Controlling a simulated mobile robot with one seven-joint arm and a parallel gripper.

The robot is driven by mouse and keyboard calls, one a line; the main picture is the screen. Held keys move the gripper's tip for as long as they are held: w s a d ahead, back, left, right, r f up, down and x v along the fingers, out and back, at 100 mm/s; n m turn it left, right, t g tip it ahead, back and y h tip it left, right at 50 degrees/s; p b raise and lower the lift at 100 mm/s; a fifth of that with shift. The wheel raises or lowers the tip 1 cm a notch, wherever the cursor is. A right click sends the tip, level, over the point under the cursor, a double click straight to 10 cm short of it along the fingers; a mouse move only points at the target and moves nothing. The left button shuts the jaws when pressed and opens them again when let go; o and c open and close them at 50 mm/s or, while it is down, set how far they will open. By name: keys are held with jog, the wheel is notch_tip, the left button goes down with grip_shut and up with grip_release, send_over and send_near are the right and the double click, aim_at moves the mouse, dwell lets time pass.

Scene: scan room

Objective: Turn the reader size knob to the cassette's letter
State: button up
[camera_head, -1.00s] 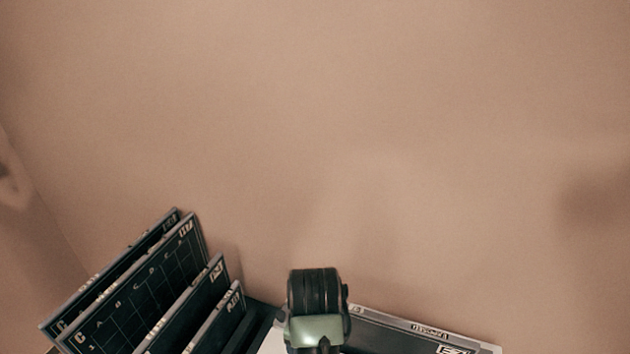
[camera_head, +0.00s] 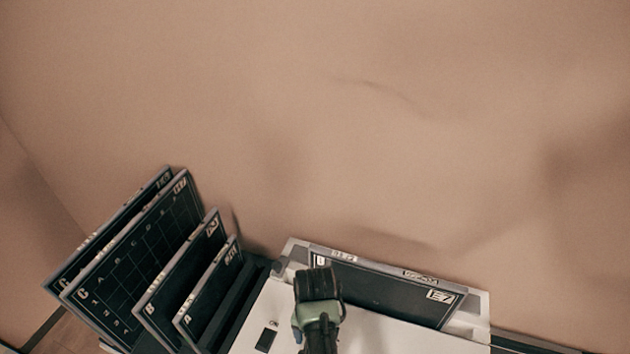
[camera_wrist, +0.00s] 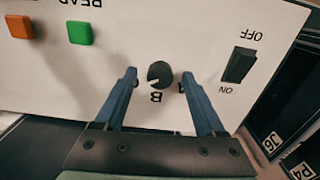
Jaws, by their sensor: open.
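The round dark size knob (camera_wrist: 159,75) is on the reader's white front panel (camera_wrist: 190,30) in the wrist view, which shows the panel upside down. A light pointer mark shows on the knob's lower left. A letter B is below the knob, and another letter is partly hidden by the right finger. My gripper (camera_wrist: 158,78) is open, its blue fingers on either side of the knob; contact cannot be told. It hides the knob in the head view, where my wrist (camera_head: 317,310) shows. A dark cassette (camera_head: 385,288) stands in the reader's top; its corner letter looks like D but is small.
The panel also has an on/off rocker switch (camera_wrist: 239,66), a green button (camera_wrist: 80,33) and an orange button (camera_wrist: 19,27). Several upright dark cassettes (camera_head: 135,255) stand in a rack left of the reader (camera_head: 385,335). A bare wall rises behind.

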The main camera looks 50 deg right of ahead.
jog(key=shift+f, duration=0.25)
grip_shut()
jog(key=shift+r+n, duration=0.1)
jog(key=shift+n, duration=0.2)
jog(key=n+p, duration=0.2)
jog(key=n, duration=0.3)
jog(key=shift+d+n, duration=0.1)
jog(key=shift+n, duration=0.2)
jog(key=n+p, duration=0.1)
jog(key=n, duration=0.4)
jog(key=shift+n, duration=0.3)
